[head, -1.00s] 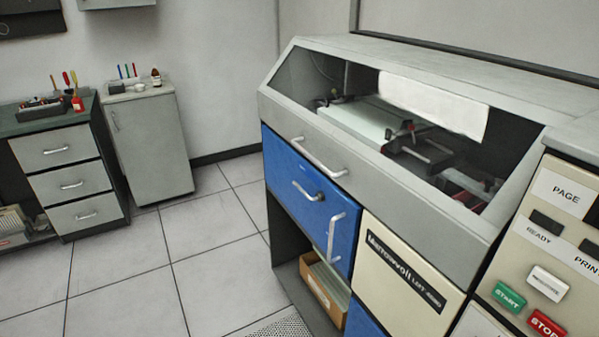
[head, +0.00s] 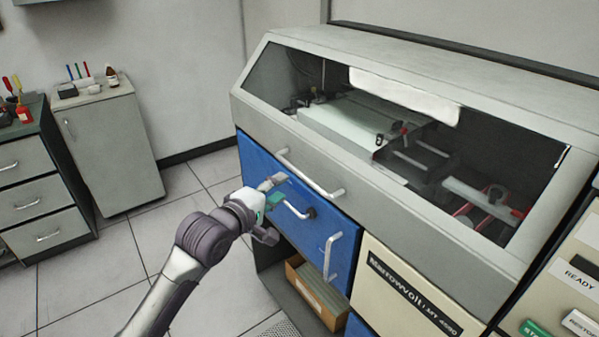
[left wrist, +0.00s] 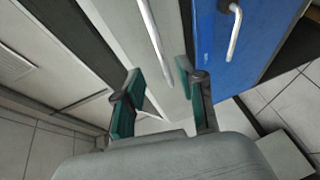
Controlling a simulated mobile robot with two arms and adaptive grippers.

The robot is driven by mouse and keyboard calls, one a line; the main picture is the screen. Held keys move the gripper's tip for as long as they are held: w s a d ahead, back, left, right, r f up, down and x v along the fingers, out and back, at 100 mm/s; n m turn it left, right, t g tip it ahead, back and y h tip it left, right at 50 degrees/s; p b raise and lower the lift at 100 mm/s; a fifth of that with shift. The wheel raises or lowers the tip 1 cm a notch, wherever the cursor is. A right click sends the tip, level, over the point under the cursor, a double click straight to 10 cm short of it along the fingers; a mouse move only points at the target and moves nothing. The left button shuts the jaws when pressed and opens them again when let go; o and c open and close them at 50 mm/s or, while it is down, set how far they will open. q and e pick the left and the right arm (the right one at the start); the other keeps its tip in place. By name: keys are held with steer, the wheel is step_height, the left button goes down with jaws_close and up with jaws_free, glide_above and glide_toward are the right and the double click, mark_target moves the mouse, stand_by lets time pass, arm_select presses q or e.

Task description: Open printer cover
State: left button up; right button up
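The printer's grey cover (head: 390,213) is down, with a sloped window (head: 430,150) showing the mechanism inside. Its silver bar handle (head: 312,176) runs along the front. My left gripper (head: 274,208) is open and empty, in front of the blue panel, just left of and below the cover handle. In the left wrist view, the two green-padded fingers (left wrist: 162,100) are apart, and the cover handle (left wrist: 153,42) lies ahead of them, not between them. My right gripper is not in view.
A blue panel (head: 262,165) with two handles sits under the cover. A cream panel (head: 400,290) is beside it, and a button console (head: 575,290) is at right. A cardboard box (head: 318,295) sits on the lower shelf. Cabinets (head: 110,150) stand at left; floor between is clear.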

mark_target(298, 175)
arm_select(q)
steer(key=p+x, duration=0.1)
steer(key=x, duration=0.9)
steer(key=shift+f, duration=0.1)
jaws_close()
